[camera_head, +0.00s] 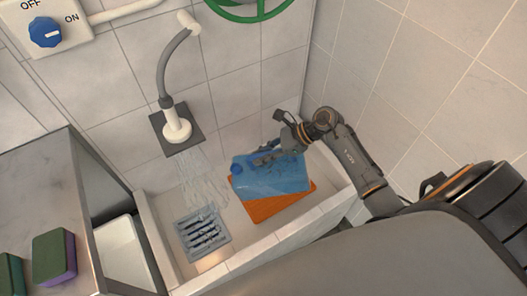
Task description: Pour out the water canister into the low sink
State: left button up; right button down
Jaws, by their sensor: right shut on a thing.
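The blue water canister (275,180) is inside the low sink (262,252), over an orange slab (259,209). A darker blue round part, perhaps its cap, shows at its left end (237,170). I cannot tell whether the canister rests on the slab or is held just above it. My right gripper (268,155) reaches in from the right and is shut on the canister at its upper side. The fingers partly hide the grip point. My left gripper is not in view.
A grey drain grate (203,234) lies at the sink's left. Pale water streaks (197,182) fall below the hose fitting (176,125). A blue dial (45,33) is on the wall. Sponges (54,256) lie on the left counter (40,190). The tiled wall bounds the right.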

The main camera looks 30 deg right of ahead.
aim_at(250, 156)
jog(key=shift+w+a+r+g+h+p, duration=0.15)
jog(key=shift+a+g+h+p, duration=0.2)
jog(key=shift+p, duration=0.4)
jog(key=shift+w+a+r+g+h+p, duration=0.15)
jog(key=shift+h+p, duration=0.3)
jog(key=shift+p, duration=0.3)
jog(key=shift+w+a+r+h+p, duration=0.15)
jog(key=shift+a+h+p, duration=0.2)
jog(key=shift+p, duration=0.45)
jog(key=shift+w+a+r+g+h+p, duration=0.4)
jog(key=shift+a+r+g+h+p, duration=0.45)
jog(key=shift+p, duration=1)
jog(key=shift+w+a+h+p, duration=0.15)
jog(key=shift+a+h+p, duration=0.05)
jog(key=shift+h+p, duration=0.35)
jog(key=shift+w+a+r+g+h+p, duration=0.25)
jog(key=shift+a+h+p, duration=0.2)
jog(key=shift+h, duration=0.2)
jog(key=w+a+g+h+b, duration=0.2)
jog(key=a+h+b, duration=0.1)
jog(key=a+h, duration=0.2)
jog(key=shift+w+a+r+g, duration=0.15)
jog(key=shift+w+a+g, duration=0.1)
jog(key=shift+a+g, duration=0.05)
jog(key=shift+h+b, duration=0.3)
